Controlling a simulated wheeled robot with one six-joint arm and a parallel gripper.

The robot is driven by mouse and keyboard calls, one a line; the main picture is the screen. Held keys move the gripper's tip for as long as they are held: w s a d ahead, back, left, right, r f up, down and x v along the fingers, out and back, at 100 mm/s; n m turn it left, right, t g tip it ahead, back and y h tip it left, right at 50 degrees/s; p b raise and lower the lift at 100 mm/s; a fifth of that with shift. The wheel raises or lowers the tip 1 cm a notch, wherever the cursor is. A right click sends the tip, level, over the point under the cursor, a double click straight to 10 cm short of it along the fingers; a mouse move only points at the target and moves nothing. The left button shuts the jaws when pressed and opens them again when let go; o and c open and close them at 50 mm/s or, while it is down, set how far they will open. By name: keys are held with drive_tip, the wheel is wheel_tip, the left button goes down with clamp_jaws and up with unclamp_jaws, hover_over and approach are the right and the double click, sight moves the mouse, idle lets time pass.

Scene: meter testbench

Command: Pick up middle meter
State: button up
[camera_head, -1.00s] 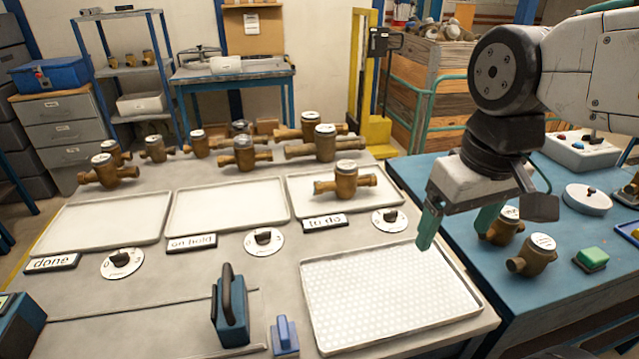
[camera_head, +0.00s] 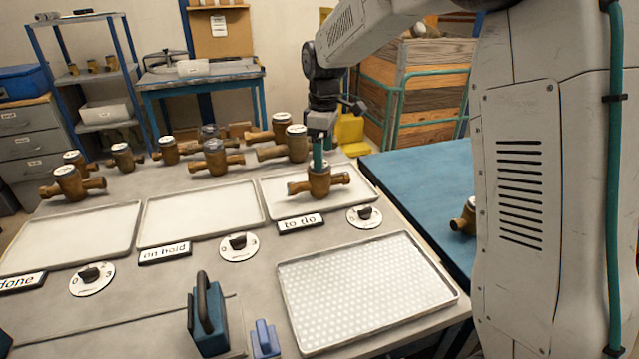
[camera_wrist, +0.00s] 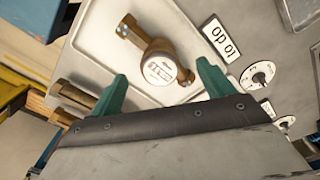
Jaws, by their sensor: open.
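A brass meter (camera_head: 319,184) with a white round dial stands upright on the tray marked "to do" (camera_head: 364,188). It also shows in the wrist view (camera_wrist: 158,46), its dial facing the camera. My gripper (camera_head: 318,158) is at this meter's dial in the head view, partly in front of it. In the wrist view my open gripper (camera_wrist: 161,72) has its green fingers apart on either side of the dial, with nothing held. Whether the fingers touch the meter cannot be told. Several other brass meters stand behind the trays, among them one near the middle (camera_head: 214,160).
Empty trays marked "on hold" (camera_head: 205,212) and "done" (camera_head: 75,238) lie to the left. A perforated white tray (camera_head: 365,285) lies in front. Blue clamp-like tools (camera_head: 208,320) stand at the front edge. Large brass meters (camera_head: 287,147) stand close behind the "to do" tray.

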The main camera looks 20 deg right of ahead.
sight(319, 175)
drive_tip(key=shift+w+f, duration=0.25)
drive_tip(key=shift+f, duration=0.2)
drive_tip(key=f, duration=0.7)
drive_tip(key=shift+w+a+f, duration=0.15)
drive_tip(key=shift+w+a, duration=0.05)
drive_tip(key=shift+a, duration=0.15)
drive_tip(key=c, duration=1.4)
drive_tip(key=shift+c, duration=1)
